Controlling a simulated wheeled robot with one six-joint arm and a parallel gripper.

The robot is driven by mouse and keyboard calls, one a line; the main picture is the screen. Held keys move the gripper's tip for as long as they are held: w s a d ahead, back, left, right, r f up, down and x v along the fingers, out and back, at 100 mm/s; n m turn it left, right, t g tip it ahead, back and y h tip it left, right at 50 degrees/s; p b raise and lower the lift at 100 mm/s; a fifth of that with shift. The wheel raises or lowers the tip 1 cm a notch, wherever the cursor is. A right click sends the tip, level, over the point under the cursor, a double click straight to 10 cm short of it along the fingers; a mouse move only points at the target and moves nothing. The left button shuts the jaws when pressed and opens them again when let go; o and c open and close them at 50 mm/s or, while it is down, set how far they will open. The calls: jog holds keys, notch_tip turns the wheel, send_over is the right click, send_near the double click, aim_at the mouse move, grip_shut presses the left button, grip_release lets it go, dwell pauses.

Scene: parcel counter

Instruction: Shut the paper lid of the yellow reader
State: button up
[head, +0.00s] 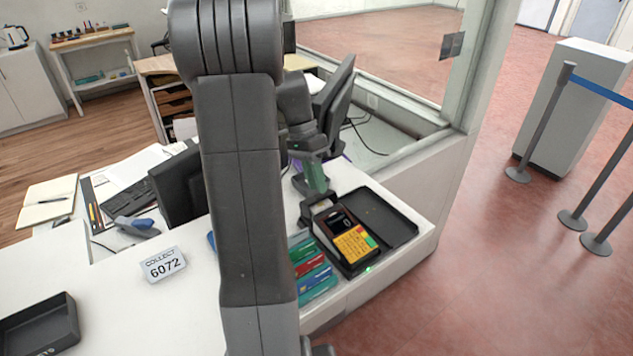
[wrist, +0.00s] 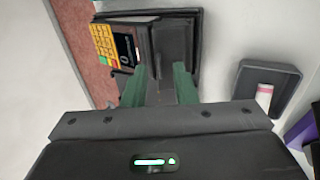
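The yellow reader (head: 354,243) is a dark device with a yellow keypad and a lit display, lying on the counter's right end. It also shows at the upper left of the wrist view (wrist: 106,46). A dark flap, seemingly its paper lid (head: 319,203), stands up at the display end; its exact angle is hard to tell. My gripper (head: 317,188) is above and behind that end, with green fingers pointing down. In the wrist view its fingers (wrist: 160,70) are apart with nothing between them, close to the reader's display end. I see no clear contact.
A shallow black tray (head: 391,222) lies right of the reader. Coloured cards (head: 312,270) lie in slots to its left. A dark holder with a pale and pink item (wrist: 270,92) is at the wrist view's right. The glass partition stands behind; my arm hides part of the counter.

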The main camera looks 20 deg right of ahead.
aim_at(324, 195)
jog(key=shift+s+f, duration=0.2)
jog(key=shift+f, duration=0.3)
grip_shut()
jog(key=shift+s+d, duration=0.1)
jog(key=t+b, duration=0.1)
jog(key=s+f+t+y+b, duration=0.1)
jog(key=b, duration=0.1)
jog(key=shift+s+d+t, duration=0.3)
jog(key=shift+s+d+f+t+y+b, duration=0.15)
jog(key=shift+s+t+y+b, duration=0.35)
jog(key=shift+t+b, duration=0.6)
jog(key=shift+s, duration=0.1)
